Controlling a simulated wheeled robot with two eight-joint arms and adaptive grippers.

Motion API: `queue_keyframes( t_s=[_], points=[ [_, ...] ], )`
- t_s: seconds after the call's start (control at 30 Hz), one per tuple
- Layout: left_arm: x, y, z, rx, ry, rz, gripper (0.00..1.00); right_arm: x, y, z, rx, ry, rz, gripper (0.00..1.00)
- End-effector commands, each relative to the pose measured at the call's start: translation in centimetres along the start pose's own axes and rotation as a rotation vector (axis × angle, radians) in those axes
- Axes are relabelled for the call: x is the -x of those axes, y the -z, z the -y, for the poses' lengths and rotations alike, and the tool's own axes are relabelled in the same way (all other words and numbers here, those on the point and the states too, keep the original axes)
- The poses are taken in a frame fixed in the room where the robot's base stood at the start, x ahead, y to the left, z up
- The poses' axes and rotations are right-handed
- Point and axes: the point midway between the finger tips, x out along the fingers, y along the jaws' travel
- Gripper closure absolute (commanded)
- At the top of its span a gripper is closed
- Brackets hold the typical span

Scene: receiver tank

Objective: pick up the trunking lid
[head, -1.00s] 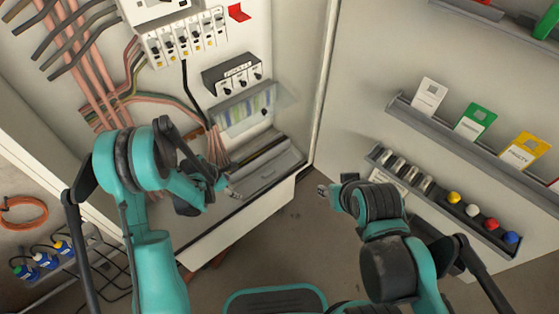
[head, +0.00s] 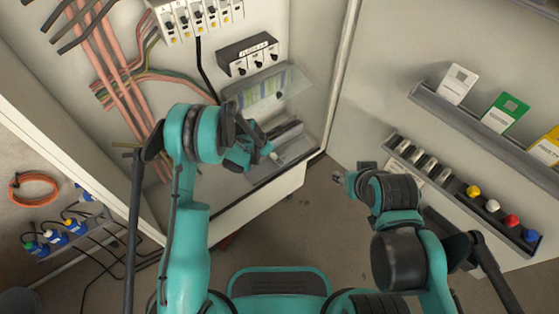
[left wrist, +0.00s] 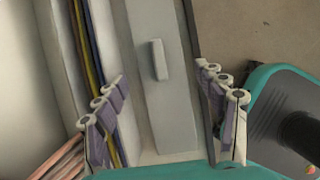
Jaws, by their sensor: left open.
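The trunking lid (left wrist: 172,105) is a long flat grey strip with a small raised grip (left wrist: 158,60) in the left wrist view. In the head view the lid (head: 293,150) lies at the bottom of the cabinet, partly hidden by my left arm. My left gripper (left wrist: 161,72) is open, with one finger towards each side of the lid and the raised grip between them. Whether the fingers touch anything is unclear. In the head view my left gripper (head: 270,155) is over the cabinet floor. My right gripper (head: 340,178) is outside the cabinet, too small to read.
Open trunking with coloured wires (left wrist: 98,60) runs beside the lid. A clear-fronted panel (head: 270,90) and a black switch box (head: 248,56) are above. The cabinet's front lip (head: 265,198) is close by. A shelf with coloured knobs (head: 490,205) is at right.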

Motion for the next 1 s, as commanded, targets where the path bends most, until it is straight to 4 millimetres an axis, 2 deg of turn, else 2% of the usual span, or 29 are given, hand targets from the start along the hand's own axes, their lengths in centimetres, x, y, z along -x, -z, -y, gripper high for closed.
queue_keyframes(
  t_s=[0.33, 0.6, 0.77, 1.0],
  points=[
    [-4.6, 0.1, 0.0, -0.002, 0.001, 0.000, 0.29, -1.7, -1.2, 0.0, 0.000, 0.000, 0.000, 0.60],
    [-4.9, 0.0, 0.0, -0.001, 0.000, 0.000, 0.29, -1.6, -1.2, 0.0, 0.000, 0.000, 0.000, 0.60],
    [-4.9, 0.0, 0.0, -0.001, 0.000, 0.000, 0.70, -1.6, -1.2, 0.0, 0.000, 0.000, 0.000, 0.60],
    [-4.9, 0.0, 0.0, -0.001, 0.000, 0.000, 0.70, -1.6, -1.2, 0.0, 0.000, 0.000, 0.000, 0.60]
  ],
)
